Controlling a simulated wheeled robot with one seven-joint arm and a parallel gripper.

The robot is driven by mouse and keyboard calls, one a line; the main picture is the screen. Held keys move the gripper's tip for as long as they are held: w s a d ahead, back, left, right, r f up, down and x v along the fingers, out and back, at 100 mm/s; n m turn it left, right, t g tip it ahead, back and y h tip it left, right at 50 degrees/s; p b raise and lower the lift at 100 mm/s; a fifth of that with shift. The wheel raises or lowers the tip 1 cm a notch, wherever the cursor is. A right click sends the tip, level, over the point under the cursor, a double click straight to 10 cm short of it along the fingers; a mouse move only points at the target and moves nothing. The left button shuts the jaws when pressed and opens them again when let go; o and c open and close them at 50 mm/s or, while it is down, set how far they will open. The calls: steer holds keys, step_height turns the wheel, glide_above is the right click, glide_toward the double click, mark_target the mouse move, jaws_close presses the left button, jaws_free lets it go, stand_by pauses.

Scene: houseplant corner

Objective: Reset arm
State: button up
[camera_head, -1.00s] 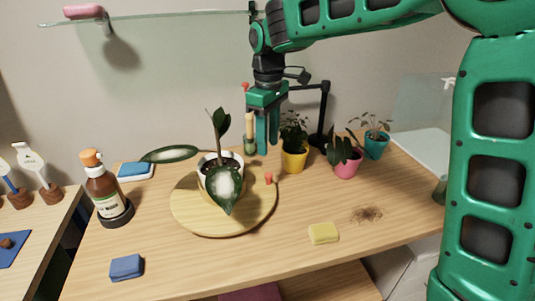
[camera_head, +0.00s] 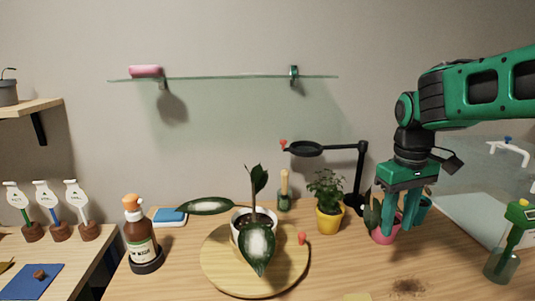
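My gripper (camera_head: 401,228) hangs pointing down at the right of the camera view, on my green arm. Its two fingers are apart with nothing seen between them. In the picture it overlaps the pink pot (camera_head: 380,237) and the teal pot (camera_head: 424,208), hiding much of their plants. I cannot tell how far it is from them.
A plant in a white pot (camera_head: 238,222) stands on a round wooden board (camera_head: 222,272). A glass shelf (camera_head: 230,77) is above. Soil (camera_head: 408,287) lies spilled at front right.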

steer(key=s+d+f+m, duration=0.3)
steer(key=s+d+m, duration=0.1)
steer(key=s, duration=0.7)
steer(key=s+d+f+m, duration=0.4)
steer(key=s+d+m, duration=0.1)
steer(key=s, duration=0.6)
steer(key=shift+d+f+y, duration=0.15)
steer(key=shift+d+y, duration=0.25)
steer(key=shift+d, duration=0.4)
steer(key=shift+w+f, duration=0.25)
steer(key=shift+w, duration=0.45)
